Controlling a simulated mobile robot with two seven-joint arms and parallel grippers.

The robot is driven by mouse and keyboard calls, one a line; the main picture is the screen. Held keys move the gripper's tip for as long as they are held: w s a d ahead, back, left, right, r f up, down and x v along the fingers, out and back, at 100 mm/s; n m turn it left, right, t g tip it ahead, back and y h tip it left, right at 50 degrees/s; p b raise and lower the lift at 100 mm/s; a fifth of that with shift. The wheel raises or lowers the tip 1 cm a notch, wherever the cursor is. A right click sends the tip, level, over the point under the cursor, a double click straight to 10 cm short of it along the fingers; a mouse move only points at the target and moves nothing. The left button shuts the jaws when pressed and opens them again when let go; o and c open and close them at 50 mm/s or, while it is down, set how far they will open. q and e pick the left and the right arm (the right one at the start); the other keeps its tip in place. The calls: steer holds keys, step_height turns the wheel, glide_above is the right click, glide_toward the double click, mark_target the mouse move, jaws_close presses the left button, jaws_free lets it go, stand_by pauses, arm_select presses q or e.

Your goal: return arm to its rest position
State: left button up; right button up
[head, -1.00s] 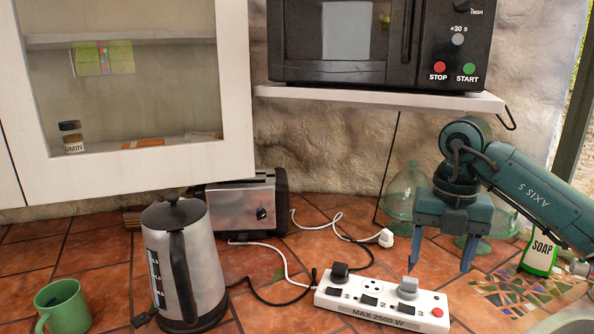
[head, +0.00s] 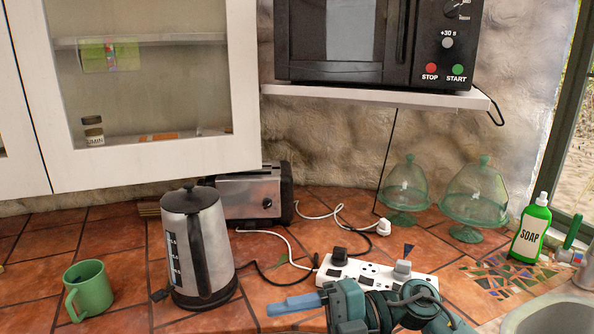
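My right arm (head: 385,310) is folded low at the bottom middle, in front of the power strip. Its gripper (head: 292,304) points left, and a light blue finger shows over the tiles. The fingers overlap in this view, so I cannot tell whether they are open or shut. No held object shows. The white power strip (head: 376,277) lies behind the arm, which hides its front and right part. A black plug (head: 339,257) and a grey plug (head: 402,270) stand in it. My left gripper is not in view.
A steel kettle (head: 205,245) and green mug (head: 90,290) stand left. A toaster (head: 247,195) is behind. Glass domes (head: 405,185) and a soap bottle (head: 530,232) stand right. A microwave shelf (head: 370,97) and cabinet (head: 140,175) overhang the counter.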

steer(key=w+d+f+m+t+h+p, duration=0.15)
steer(key=d+f+m+t, duration=0.25)
steer(key=m+t, duration=0.7)
steer(key=w+d+f+m+t+h+b, duration=0.1)
steer(key=d+f+m+t+h, duration=0.2)
steer(key=m+t, duration=0.75)
steer(key=s+d+f+m+g+h, duration=0.2)
steer(key=s+f+m+h, duration=0.1)
steer(key=f, duration=0.3)
steer(key=s+d+f+m+g+h, duration=0.3)
steer(key=s+f, duration=0.2)
steer(key=f, duration=0.2)
steer(key=s+d+f+m+g+h+p, duration=0.1)
steer(key=s+d+f+m+g+h, duration=0.1)
steer(key=s+d+f+m+h, duration=0.1)
step_height(320, 180, down, 3)
steer(key=shift+s+f+m, duration=0.15)
steer(key=shift+s+m, duration=0.4)
steer(key=shift+s, duration=0.4)
